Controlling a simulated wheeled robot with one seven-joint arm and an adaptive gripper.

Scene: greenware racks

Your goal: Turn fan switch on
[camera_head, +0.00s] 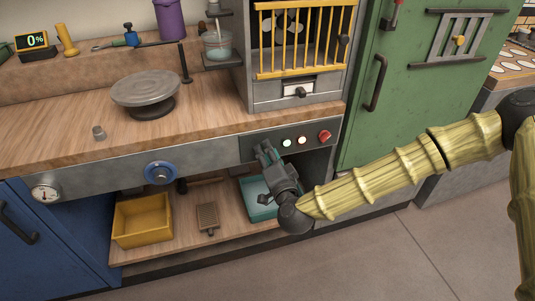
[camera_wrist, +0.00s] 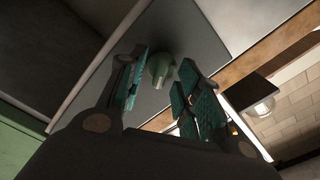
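No label is readable, so I cannot tell which control is the fan switch. A fan (camera_head: 288,27) sits behind yellow bars above, over a small box with a dark lever (camera_head: 297,91). My gripper (camera_head: 266,153) is just left of and below the green button. In the wrist view its teal-padded fingers are apart, with a greenish round knob (camera_wrist: 160,68) between or beyond them; contact is unclear.
The wooden counter (camera_head: 60,133) is above and left, with a grey turntable (camera_head: 146,88). A teal tray (camera_head: 256,200) and yellow bin (camera_head: 142,220) are on the lower shelf. A green cabinet (camera_head: 408,88) stands right. The floor in front is clear.

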